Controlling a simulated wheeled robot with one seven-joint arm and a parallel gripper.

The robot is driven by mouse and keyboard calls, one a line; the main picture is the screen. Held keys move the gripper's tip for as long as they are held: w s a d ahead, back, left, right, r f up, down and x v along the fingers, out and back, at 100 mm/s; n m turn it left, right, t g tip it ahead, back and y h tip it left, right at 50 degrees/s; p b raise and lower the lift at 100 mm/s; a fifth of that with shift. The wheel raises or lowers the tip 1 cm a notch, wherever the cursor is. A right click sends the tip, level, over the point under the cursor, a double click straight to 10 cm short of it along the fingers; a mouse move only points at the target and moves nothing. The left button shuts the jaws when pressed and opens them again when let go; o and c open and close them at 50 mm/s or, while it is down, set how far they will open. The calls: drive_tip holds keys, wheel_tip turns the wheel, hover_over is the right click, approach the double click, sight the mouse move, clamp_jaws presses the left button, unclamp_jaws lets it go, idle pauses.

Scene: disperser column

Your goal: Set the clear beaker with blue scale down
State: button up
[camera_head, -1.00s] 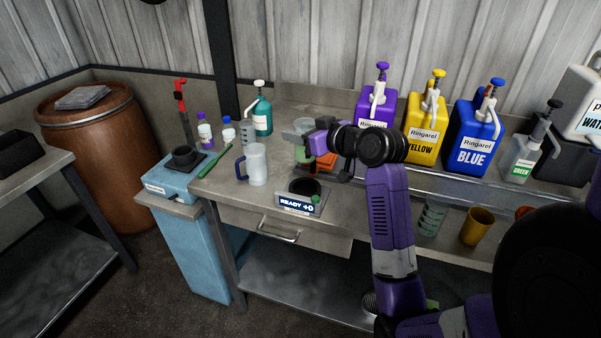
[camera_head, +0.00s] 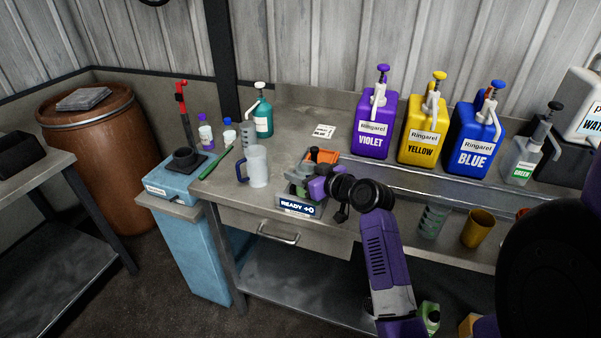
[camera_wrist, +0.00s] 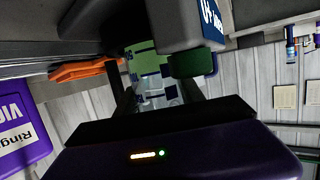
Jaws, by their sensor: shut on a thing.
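The clear beaker with blue scale (camera_wrist: 150,62) is between the fingers of my gripper (camera_wrist: 156,92) in the wrist view, with blue marks and a greenish tint. My gripper is shut on it. In the head view my gripper (camera_head: 309,181) is at the small scale device with the READY +0 display (camera_head: 297,206), and the beaker (camera_head: 296,174) is partly hidden by it. The beaker is over or on the device; I cannot tell whether its base touches.
An orange item (camera_head: 322,156) lies just behind the device. A clear mug with blue handle (camera_head: 257,166) stands to the left. Violet (camera_head: 371,140), yellow (camera_head: 422,145) and blue (camera_head: 472,155) jugs stand at the right. The bench behind, around a white label card (camera_head: 324,131), is clear.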

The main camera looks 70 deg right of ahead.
drive_tip(key=shift+f, duration=0.1)
drive_tip(key=shift+f, duration=0.15)
drive_tip(key=o, duration=1.3)
drive_tip(key=shift+o, duration=0.2)
drive_tip(key=shift+r, duration=0.2)
drive_tip(key=shift+r, duration=0.2)
drive_tip(key=b+v, duration=0.1)
drive_tip(key=v, duration=1.1)
drive_tip(key=shift+b, duration=0.3)
